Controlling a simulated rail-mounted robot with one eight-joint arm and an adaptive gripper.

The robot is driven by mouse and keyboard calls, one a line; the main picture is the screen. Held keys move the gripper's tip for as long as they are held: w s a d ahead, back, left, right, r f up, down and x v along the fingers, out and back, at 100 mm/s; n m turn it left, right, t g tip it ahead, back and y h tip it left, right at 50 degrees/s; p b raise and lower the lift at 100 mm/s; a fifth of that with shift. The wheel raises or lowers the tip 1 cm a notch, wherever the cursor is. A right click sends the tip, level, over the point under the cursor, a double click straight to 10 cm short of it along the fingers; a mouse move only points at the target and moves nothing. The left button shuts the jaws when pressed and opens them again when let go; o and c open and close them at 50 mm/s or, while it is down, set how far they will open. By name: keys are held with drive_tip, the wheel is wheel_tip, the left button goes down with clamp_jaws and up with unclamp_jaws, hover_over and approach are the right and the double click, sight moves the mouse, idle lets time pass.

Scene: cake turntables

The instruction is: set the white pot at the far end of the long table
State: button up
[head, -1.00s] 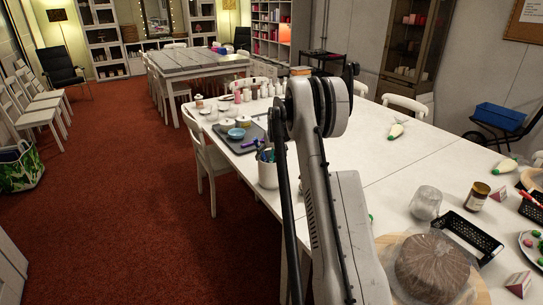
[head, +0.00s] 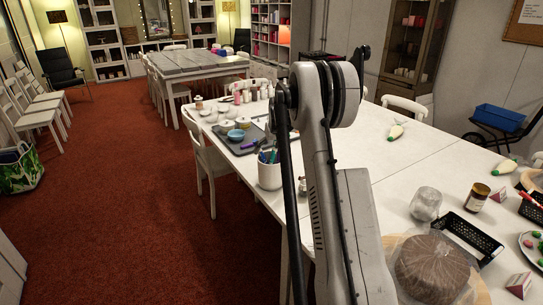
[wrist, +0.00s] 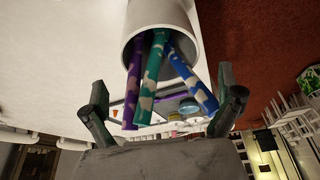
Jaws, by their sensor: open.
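The white pot (head: 270,172) stands upright on the near left edge of the long white table (head: 360,150), with several coloured sticks in it. In the wrist view the pot (wrist: 165,18) is at the top centre, its mouth facing me. Purple, green and blue patterned sticks (wrist: 152,80) stick out towards my palm. My gripper (wrist: 163,88) is open, one finger on each side of the sticks. The pot's rim appears just beyond the fingertips, not between them. In the head view my gripper is hidden behind my arm.
Behind the pot are a dark tray (head: 246,140), a blue bowl (head: 236,134) and several bottles (head: 252,94) towards the far end. A cake (head: 432,266), a glass jar (head: 425,204) and a black basket (head: 468,238) are at the near right. The middle of the table is mostly clear.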

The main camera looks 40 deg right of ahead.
drive_tip(key=s+a+r+n, duration=0.1)
drive_tip(key=s+a+r, duration=0.2)
drive_tip(key=a+r, duration=0.5)
drive_tip(key=s+a+r, duration=0.4)
drive_tip(key=a+r, duration=0.4)
drive_tip(key=s+a+r+n+t, duration=0.1)
drive_tip(key=s+a+r, duration=0.25)
drive_tip(key=a, duration=0.35)
drive_tip(key=s+a+r, duration=0.2)
drive_tip(key=s+a, duration=0.3)
drive_tip(key=a, duration=0.2)
drive_tip(key=s+a+f+n+t+y, duration=0.1)
drive_tip(key=s+a+f, duration=0.2)
drive_tip(key=s+a, duration=0.6)
drive_tip(key=s+a+f+n+t, duration=0.1)
drive_tip(key=s+a+f, duration=0.2)
drive_tip(key=s+a, duration=0.6)
drive_tip(key=s, duration=0.7)
drive_tip(key=shift+s+a+f+n+y, duration=0.15)
drive_tip(key=shift+s+n+y, duration=0.2)
drive_tip(key=shift+n+y, duration=0.05)
drive_tip(key=shift+f, duration=0.15)
